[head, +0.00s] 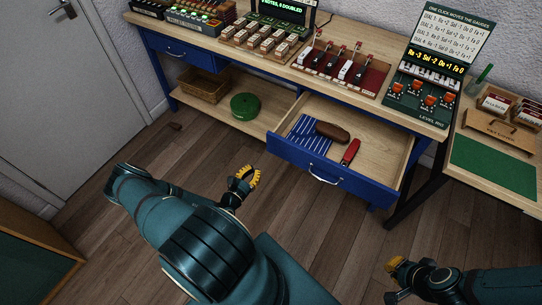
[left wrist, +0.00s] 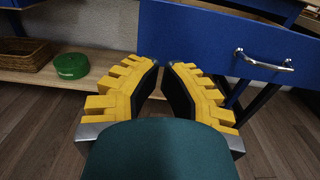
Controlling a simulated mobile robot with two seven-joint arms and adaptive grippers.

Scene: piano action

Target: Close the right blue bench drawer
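The right blue bench drawer (head: 290,156) is pulled far out of the bench. Its front with a silver bar handle (head: 325,180) also shows in the left wrist view, upper right (left wrist: 215,35). Inside lie a blue striped cloth (head: 306,135), a brown oblong item (head: 332,132) and a red item (head: 350,152). My left gripper (head: 246,178) is left of the drawer front and apart from it. Its yellow fingers have a gap and nothing between them in the left wrist view (left wrist: 162,72). My right gripper (head: 393,280) is low at the right, fingers apart and empty.
The left blue drawer (head: 182,52) looks shut. A wicker basket (head: 205,84) and green round item (head: 245,106) sit on the lower shelf. A side table with a green mat (head: 495,165) stands at right. Wooden floor (head: 300,230) is clear before the drawer.

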